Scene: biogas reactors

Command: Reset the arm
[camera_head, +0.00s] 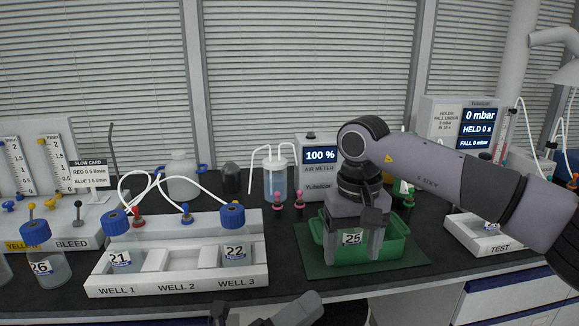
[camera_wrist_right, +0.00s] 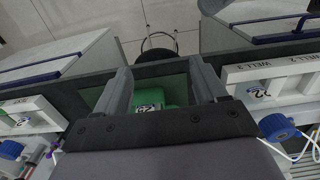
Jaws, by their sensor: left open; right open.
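My right arm comes in from the right in the head view. Its right gripper (camera_head: 354,258) points down over the green tray (camera_head: 400,247), fingers apart. A label reading 25 (camera_head: 352,238) shows between the fingers; the rest of that item is mostly hidden by the gripper. In the right wrist view the open fingers (camera_wrist_right: 160,85) stand on both sides of the green tray (camera_wrist_right: 175,88), with a white label (camera_wrist_right: 150,107) low between them. I cannot tell whether the fingers touch anything. My left gripper (camera_head: 262,312) is at the bottom edge, partly cut off and open.
A white rack (camera_head: 180,284) marked WELL 1 to 3 holds blue-capped bottles 21 and 22, joined by white tubes. Bottle 26 (camera_head: 42,255) stands left of it. An air meter (camera_head: 320,175) and the TEST tray (camera_head: 490,246) stand near my right arm.

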